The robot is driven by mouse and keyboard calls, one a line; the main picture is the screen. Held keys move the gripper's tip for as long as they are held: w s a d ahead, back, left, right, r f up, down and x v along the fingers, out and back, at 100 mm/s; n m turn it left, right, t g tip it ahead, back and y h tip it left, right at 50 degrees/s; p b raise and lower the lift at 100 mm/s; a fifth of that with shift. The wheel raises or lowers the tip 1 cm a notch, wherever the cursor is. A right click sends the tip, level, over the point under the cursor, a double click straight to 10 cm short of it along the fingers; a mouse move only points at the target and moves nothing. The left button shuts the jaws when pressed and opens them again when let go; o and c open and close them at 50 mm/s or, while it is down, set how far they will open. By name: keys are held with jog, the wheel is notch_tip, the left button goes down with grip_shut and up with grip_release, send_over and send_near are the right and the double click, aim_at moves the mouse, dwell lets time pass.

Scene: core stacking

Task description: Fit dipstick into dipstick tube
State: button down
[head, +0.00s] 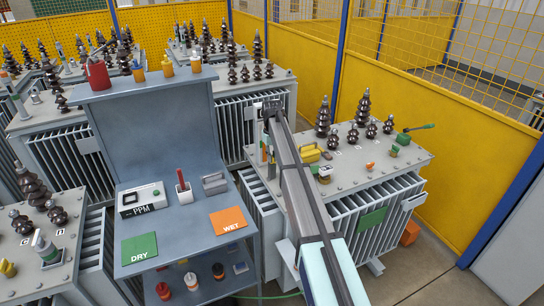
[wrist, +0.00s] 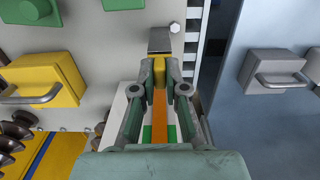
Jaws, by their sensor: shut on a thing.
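My gripper (wrist: 160,82) is shut on a narrow yellow-orange piece (wrist: 158,118) with a grey block at its far end (wrist: 159,40). It is probably the dipstick; the fingers hide part of it. In the head view, my arm covers most of the gripper, at the left edge of the right-hand transformer (head: 391,158). In the wrist view, the held piece is over the transformer's edge. A pale part with green patches shows below the fingers. I cannot pick out the dipstick tube for certain, nor tell whether the held piece touches it.
A yellow handled box (head: 311,153) sits on the transformer, left of the held piece in the wrist view (wrist: 45,80). Several dark insulators stand behind. The grey workbench (head: 185,258) at left carries a PPM meter (head: 143,199), a grey handled box (head: 215,183), and DRY and WET mats.

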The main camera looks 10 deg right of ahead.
jog(key=shift+f, duration=0.15)
jog(key=c, duration=1.1)
grip_release()
jog(key=shift+c, duration=0.2)
notch_tip(320, 180, up, 12)
